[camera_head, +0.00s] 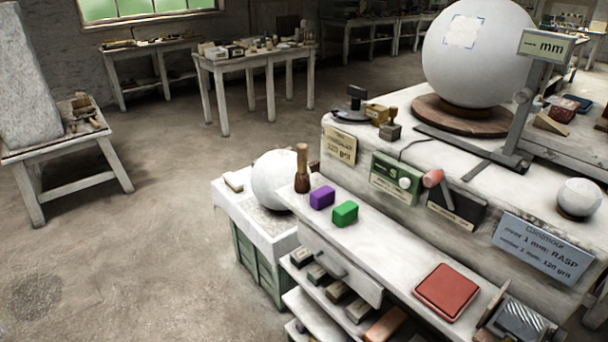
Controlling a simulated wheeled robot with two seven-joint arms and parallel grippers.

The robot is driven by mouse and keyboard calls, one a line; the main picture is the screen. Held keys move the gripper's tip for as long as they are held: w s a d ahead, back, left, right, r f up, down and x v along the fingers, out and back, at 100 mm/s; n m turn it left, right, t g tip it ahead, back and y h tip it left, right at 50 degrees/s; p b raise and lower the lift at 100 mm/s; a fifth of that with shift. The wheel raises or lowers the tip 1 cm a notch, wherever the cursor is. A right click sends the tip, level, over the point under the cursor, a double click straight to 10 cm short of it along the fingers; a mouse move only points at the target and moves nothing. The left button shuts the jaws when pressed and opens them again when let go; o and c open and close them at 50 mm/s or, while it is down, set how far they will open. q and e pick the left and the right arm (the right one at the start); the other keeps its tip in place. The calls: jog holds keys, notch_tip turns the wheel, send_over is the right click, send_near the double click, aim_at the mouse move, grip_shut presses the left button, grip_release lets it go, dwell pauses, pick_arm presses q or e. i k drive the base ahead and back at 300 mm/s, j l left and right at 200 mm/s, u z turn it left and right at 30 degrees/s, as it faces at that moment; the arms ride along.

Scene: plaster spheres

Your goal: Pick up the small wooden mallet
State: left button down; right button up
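A small brown wooden tool (302,180), which looks like the mallet, stands upright at the far left end of the white ledge. Its thicker, darker part is at the bottom and a lighter handle points up. It stands just left of a purple block (321,198), with a small gap between them. A white sphere is partly behind it to the left. Neither of my grippers is in view, and nothing touches the tool.
A green block (344,213) and a red pad (446,291) lie further right on the ledge (395,254). The raised bench front (350,178) rises behind. A white sphere (273,181) sits on the lower stand at left. Open floor (150,250) lies further left.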

aim_at(302, 184)
jog(key=i+j+z, duration=0.1)
jog(key=z, duration=0.7)
jog(key=i+j+z, duration=0.15)
jog(key=j+z, duration=0.25)
jog(key=j, duration=0.4)
jog(key=j+z, duration=0.4)
jog(key=j, duration=0.35)
jog(key=j+z, duration=0.1)
jog(key=j, duration=1.65)
